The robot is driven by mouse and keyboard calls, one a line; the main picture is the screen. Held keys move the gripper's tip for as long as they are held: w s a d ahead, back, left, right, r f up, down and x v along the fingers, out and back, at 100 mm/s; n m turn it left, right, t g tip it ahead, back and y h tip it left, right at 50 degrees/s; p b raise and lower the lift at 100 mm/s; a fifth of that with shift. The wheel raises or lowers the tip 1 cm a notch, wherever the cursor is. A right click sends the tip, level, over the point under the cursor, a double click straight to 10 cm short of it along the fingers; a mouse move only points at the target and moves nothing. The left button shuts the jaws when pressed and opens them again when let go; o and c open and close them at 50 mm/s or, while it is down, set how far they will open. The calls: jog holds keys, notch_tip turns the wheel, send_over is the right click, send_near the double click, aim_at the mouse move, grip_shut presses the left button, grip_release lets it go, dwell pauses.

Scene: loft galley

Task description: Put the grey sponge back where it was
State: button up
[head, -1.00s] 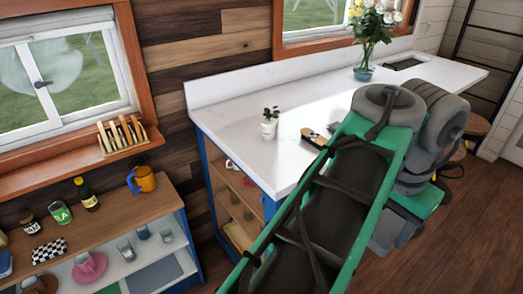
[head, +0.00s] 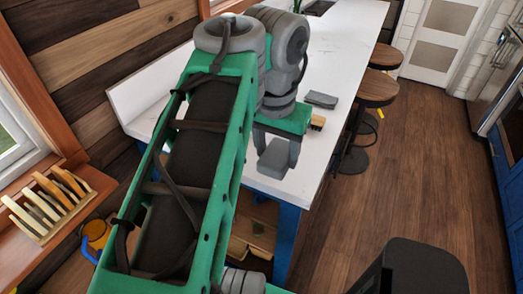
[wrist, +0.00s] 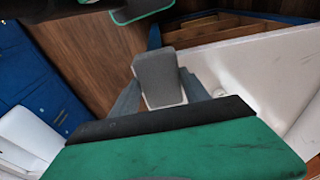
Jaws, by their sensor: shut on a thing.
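The grey sponge (head: 272,160) is held between the fingers of my gripper (head: 276,157), over the near end of the white counter (head: 345,60). I cannot tell whether it touches the counter. In the wrist view the sponge (wrist: 158,78) shows as a grey block with a paler lower edge, with a finger on each side of my gripper (wrist: 160,95). Part of the sponge is hidden by the fingers.
A flat grey item (head: 321,99) and a small wooden-looking block (head: 318,122) lie on the counter right of my gripper. A wooden rack (head: 50,205) is on the windowsill. The floor at right is mostly open.

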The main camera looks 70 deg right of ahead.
jog(key=d+f+b, duration=0.1)
jog(key=d+f, duration=0.2)
jog(key=d, duration=0.1)
jog(key=w+d+f+b, duration=0.1)
jog(key=d+f, duration=0.2)
jog(key=d, duration=0.2)
jog(key=w+d+f+b, duration=0.1)
jog(key=d+f, duration=0.2)
jog(key=d, duration=0.1)
jog(key=shift+d+f, duration=0.35)
jog(key=shift+f, duration=0.05)
notch_tip(320, 180, down, 3)
jog(key=shift+f, duration=0.1)
jog(key=o, duration=1.2)
